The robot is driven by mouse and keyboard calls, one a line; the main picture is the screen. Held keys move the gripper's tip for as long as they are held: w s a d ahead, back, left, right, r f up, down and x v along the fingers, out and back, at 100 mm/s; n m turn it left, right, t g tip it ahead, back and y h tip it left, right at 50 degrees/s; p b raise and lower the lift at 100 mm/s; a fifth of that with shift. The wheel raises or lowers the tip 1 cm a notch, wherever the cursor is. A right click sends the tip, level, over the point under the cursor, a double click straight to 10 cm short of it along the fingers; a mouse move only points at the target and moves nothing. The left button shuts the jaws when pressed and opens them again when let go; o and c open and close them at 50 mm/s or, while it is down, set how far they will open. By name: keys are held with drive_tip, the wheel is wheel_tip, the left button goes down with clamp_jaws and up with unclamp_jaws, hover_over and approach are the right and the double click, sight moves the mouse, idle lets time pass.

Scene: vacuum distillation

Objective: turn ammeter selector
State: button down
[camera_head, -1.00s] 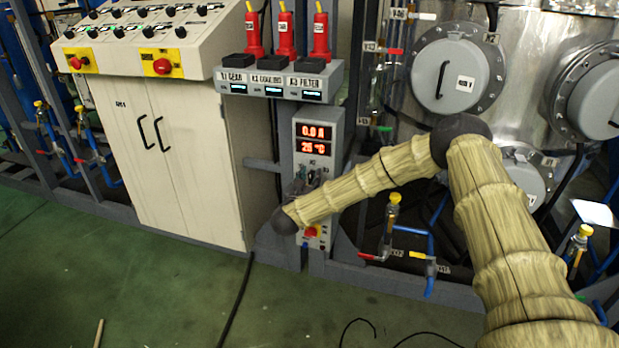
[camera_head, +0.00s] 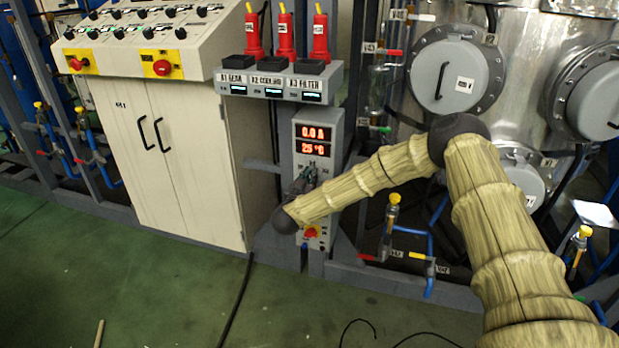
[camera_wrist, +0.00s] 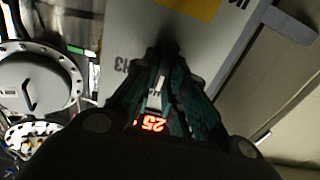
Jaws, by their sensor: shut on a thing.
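The grey ammeter box (camera_head: 331,140) stands upright on the frame right of the white cabinet. Its red displays read "0.0 A" (camera_head: 314,132) and "25 °C" (camera_head: 313,149) in the head view. My gripper (camera_head: 305,180) is at the front of the panel below the displays. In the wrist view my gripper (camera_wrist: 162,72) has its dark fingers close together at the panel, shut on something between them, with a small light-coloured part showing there. The selector itself is mostly hidden by the fingers and wrist. The lower display (camera_wrist: 152,124) shows upside down between the fingers.
A shelf with red plugs (camera_head: 284,89) is above. Valves and blue pipes (camera_head: 392,213) stand to the right. The green floor (camera_head: 150,290) in front is mostly clear.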

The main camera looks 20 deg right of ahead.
drive_tip(key=shift+w+a+r+n+p, duration=0.1)
drive_tip(key=shift+r+n+p, duration=0.1)
drive_tip(key=shift+n+p, duration=0.4)
drive_tip(key=shift+a+r+n+p, duration=0.15)
drive_tip(key=shift+n+p, duration=0.25)
drive_tip(key=shift+p, duration=0.4)
drive_tip(key=shift+w+a+f+n+p, duration=0.1)
drive_tip(key=shift+n+p, duration=0.85)
drive_tip(key=shift+n, duration=0.25)
drive_tip(key=shift+w+a+f+n+p, duration=0.15)
drive_tip(key=shift+n+p, duration=0.2)
drive_tip(key=shift+n, duration=0.55)
drive_tip(key=shift+s+d+f+n+p, duration=0.15)
drive_tip(key=shift+n+p, duration=0.25)
drive_tip(key=shift+n, duration=0.5)
drive_tip(key=shift+w+a+f+n+p, duration=0.15)
drive_tip(key=shift+n+p, duration=0.2)
drive_tip(key=shift+n, duration=0.55)
drive_tip(key=c, duration=1.5)
unclamp_jaws()
drive_tip(key=shift+o, duration=0.2)
drive_tip(key=v, duration=1.2)
drive_tip(key=shift+f, duration=0.15)
